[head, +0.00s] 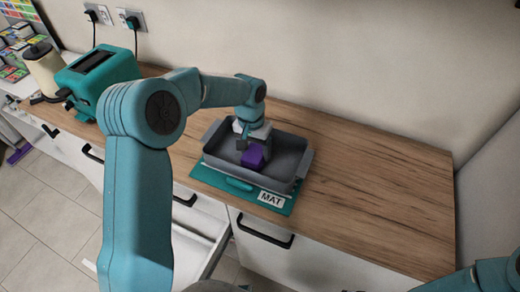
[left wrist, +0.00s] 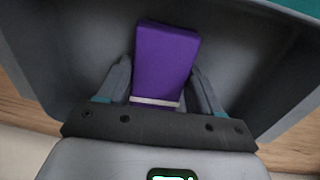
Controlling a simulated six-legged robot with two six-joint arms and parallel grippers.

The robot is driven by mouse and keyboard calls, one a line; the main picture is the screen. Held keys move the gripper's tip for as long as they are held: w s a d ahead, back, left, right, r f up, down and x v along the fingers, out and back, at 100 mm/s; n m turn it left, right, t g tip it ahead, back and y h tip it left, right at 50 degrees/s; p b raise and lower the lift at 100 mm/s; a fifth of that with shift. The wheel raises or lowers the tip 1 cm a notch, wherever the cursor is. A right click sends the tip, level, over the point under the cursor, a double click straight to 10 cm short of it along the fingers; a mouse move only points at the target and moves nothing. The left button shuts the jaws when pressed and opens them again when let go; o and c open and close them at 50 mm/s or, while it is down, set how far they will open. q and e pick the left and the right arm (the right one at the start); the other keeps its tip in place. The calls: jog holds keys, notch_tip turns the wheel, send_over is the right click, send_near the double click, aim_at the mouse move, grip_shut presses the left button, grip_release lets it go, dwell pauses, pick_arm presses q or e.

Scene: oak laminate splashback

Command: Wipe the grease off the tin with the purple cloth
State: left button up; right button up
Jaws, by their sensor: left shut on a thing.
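The tin (head: 285,177) is a grey, deep rectangular pan with a handle at each end. It stands on a teal mat (head: 218,180) labelled MAT. The purple cloth (head: 253,157) is a folded block with a pale band, inside the tin. My left gripper (head: 252,146) reaches down into the tin and is shut on the cloth. In the left wrist view the cloth (left wrist: 166,55) sits between both fingers, over the grey tin floor (left wrist: 90,45). I cannot tell whether it touches the floor. I make out no grease. My right gripper is out of view.
A teal toaster (head: 100,75) stands at the back left, beside a cream container (head: 43,68). The wooden worktop (head: 375,185) is clear right of the tin. A wall runs behind. A drawer (head: 195,250) below the counter stands open.

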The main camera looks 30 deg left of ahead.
pick_arm(q)
jog(key=shift+f, duration=0.1)
notch_tip(320, 180, up, 10)
jog(key=p, duration=0.7)
dwell(0.4)
jog(key=shift+s, duration=0.15)
dwell(0.4)
